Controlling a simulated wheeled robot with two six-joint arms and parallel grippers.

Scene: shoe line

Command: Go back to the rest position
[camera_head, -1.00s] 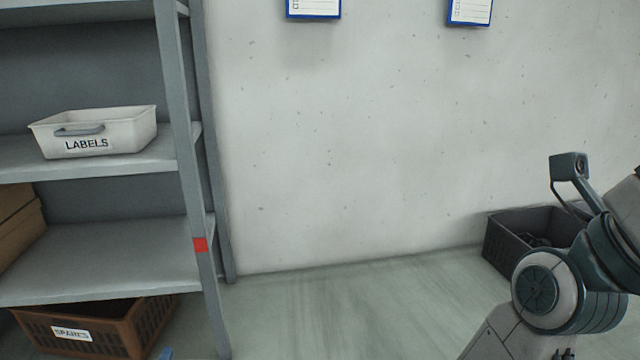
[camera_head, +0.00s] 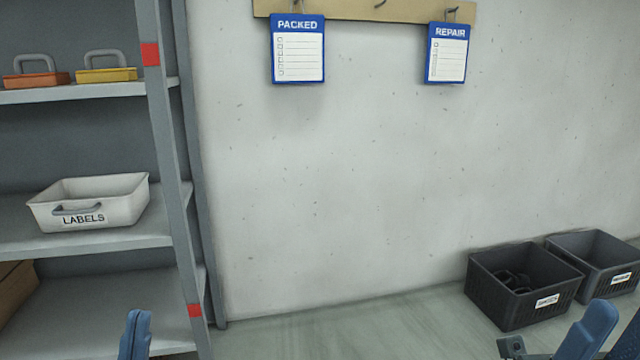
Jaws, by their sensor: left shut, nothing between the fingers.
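My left gripper (camera_head: 135,335) shows at the bottom left edge as blue fingers pointing up, in front of the shelf's lower part. The fingers are together with nothing between them. The rest of the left arm is below the frame. At the bottom right, a blue part of my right gripper (camera_head: 588,332) shows, cut off by the frame edge. It is in front of the floor by the dark crates. Its fingertips are not clear enough to tell open from shut.
A grey shelf rack (camera_head: 172,150) stands left, holding a white LABELS bin (camera_head: 125,205) and orange (camera_head: 35,80) and yellow (camera_head: 107,75) handled items. PACKED (camera_head: 298,55) and REPAIR (camera_head: 447,55) cards hang on the wall. Two dark crates (camera_head: 495,300) (camera_head: 590,250) stand right. The middle floor is clear.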

